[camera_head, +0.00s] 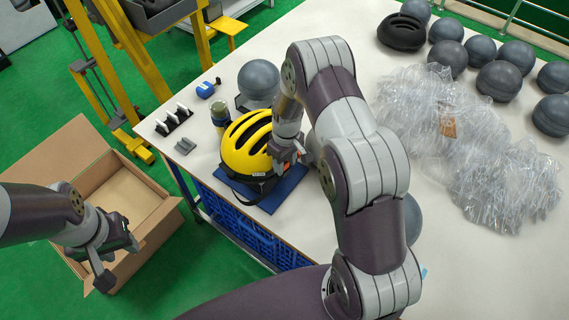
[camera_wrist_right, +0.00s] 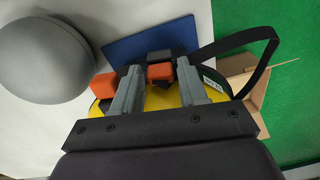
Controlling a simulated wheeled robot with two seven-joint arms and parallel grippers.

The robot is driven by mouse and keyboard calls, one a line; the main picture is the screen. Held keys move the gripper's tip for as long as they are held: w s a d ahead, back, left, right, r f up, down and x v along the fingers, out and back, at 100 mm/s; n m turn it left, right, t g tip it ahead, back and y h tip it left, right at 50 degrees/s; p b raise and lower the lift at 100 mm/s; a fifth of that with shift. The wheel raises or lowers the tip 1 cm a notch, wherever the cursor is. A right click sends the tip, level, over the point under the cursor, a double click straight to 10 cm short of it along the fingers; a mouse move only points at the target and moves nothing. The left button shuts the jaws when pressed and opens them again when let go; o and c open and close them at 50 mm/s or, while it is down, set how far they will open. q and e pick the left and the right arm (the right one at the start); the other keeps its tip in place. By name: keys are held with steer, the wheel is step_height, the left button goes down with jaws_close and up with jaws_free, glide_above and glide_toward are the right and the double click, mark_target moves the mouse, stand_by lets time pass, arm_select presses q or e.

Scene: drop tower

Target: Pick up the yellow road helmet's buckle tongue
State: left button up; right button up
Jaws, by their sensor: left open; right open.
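The yellow road helmet (camera_head: 246,146) sits on a blue mat (camera_head: 283,192) at the table's near-left edge. My right gripper (camera_head: 280,164) is at the helmet's right side. In the right wrist view its jaws (camera_wrist_right: 158,66) are apart over the helmet's edge. A small orange piece (camera_wrist_right: 160,72) and a dark grey piece (camera_wrist_right: 157,54) show between the fingertips; I cannot tell which is the buckle tongue. Another orange piece (camera_wrist_right: 103,85) lies outside the left finger. A black strap (camera_wrist_right: 262,38) loops out to the right. My left gripper (camera_head: 108,255) is open and empty above a cardboard box.
The open cardboard box (camera_head: 160,222) stands on the floor at left. A grey ball (camera_head: 258,80) is behind the helmet. A blue tape measure (camera_head: 207,89) and a black rack (camera_head: 173,121) lie at the left. Clear plastic bags (camera_head: 440,115), several grey balls and a black helmet (camera_head: 401,32) fill the right.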

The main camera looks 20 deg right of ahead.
steer(key=shift+s+r, duration=0.1)
steer(key=shift+s, duration=0.1)
steer(key=c, duration=0.6)
steer(key=shift+w, duration=0.15)
